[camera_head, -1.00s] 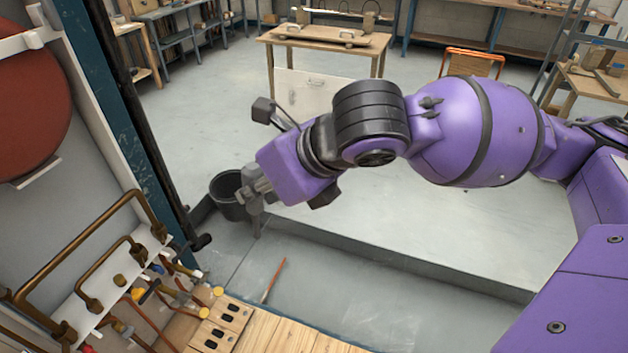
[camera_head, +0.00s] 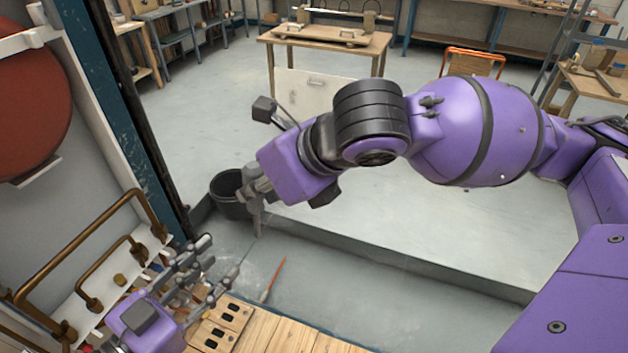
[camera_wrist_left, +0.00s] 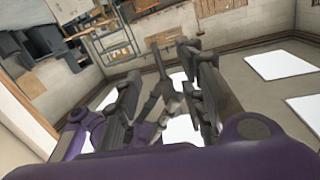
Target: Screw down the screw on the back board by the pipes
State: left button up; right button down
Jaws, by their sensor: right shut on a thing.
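The white board (camera_head: 67,313) with brown pipes (camera_head: 82,238) stands at the left in the head view. A small brass-coloured piece (camera_head: 120,280) sits on it between the pipes; I cannot tell whether it is the screw. My left gripper (camera_head: 205,275) is in front of the board, low in the head view, with fingers spread and nothing seen between them. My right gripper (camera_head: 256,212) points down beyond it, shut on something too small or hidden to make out. In the left wrist view, the left fingers (camera_wrist_left: 165,105) stand apart, and a grey gripper shape shows beyond them.
A wooden bench top (camera_head: 270,328) with dark slots lies at the bottom. A thin orange-red rod (camera_head: 273,279) shows by its back edge. A black bucket (camera_head: 228,193) stands on the floor behind my right gripper. A blue post (camera_head: 140,130) rises beside the board.

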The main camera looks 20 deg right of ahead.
jog(key=shift+r, duration=0.1)
jog(key=shift+s, duration=0.1)
pick_arm(q)
jog(key=s+d+r+x, duration=0.1)
jog(key=r+x, duration=0.1)
jog(key=x, duration=1)
jog(key=shift+n+h, duration=0.3)
jog(key=shift+s+r, duration=0.1)
jog(key=shift+r, duration=0.05)
jog(key=shift+c, duration=0.5)
grip_shut()
jog(key=shift+s+d+r, duration=0.1)
jog(key=shift+s, duration=0.05)
pick_arm(e)
jog(key=shift+w+r, duration=0.1)
jog(key=shift+w, duration=0.1)
jog(key=c, duration=1.8)
grip_release()
jog(key=shift+c, duration=0.2)
jog(key=o, duration=0.4)
